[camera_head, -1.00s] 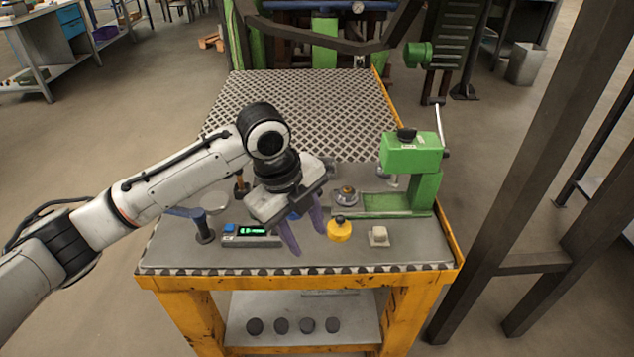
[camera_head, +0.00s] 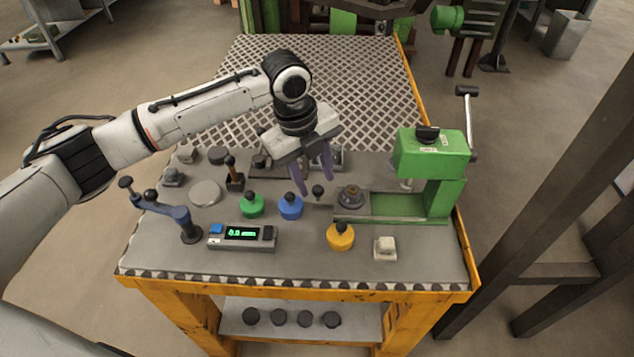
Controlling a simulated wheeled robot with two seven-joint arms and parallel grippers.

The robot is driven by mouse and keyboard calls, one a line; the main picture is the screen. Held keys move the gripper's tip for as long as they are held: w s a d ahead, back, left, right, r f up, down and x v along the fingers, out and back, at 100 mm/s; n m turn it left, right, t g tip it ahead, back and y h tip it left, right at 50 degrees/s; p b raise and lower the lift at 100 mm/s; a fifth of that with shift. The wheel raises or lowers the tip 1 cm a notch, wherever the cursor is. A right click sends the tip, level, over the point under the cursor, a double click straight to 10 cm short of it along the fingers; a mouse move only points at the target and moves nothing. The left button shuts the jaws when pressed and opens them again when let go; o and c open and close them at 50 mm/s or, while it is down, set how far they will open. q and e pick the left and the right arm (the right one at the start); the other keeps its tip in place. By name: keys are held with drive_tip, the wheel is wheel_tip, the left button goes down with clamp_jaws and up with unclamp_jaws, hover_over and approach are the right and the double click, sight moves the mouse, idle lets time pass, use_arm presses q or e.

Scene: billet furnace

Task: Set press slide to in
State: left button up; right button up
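The green press (camera_head: 432,155) stands at the table's right side, with a dark lever up at its right. A grey slide plate with a round metal seat (camera_head: 350,197) lies at the left end of the press base, left of the press head. A small dark knob (camera_head: 318,191) shows just left of the seat. It looks like the slide's handle, but the link is not clear. My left gripper (camera_head: 316,181) points down at this knob, its two purple fingers apart. I cannot tell whether they touch it. My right gripper is not in view.
Blue (camera_head: 290,207), green (camera_head: 252,206) and yellow (camera_head: 341,237) knobbed pieces stand near the gripper. A digital readout (camera_head: 242,236), a blue crank arm (camera_head: 172,213) and a pale block (camera_head: 385,248) are also on the table. The front edge strip is clear.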

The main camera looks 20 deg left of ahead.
sight(317, 188)
use_arm(q)
wheel_tip(317, 188, down, 3)
drive_tip(key=shift+w+d+r, duration=0.15)
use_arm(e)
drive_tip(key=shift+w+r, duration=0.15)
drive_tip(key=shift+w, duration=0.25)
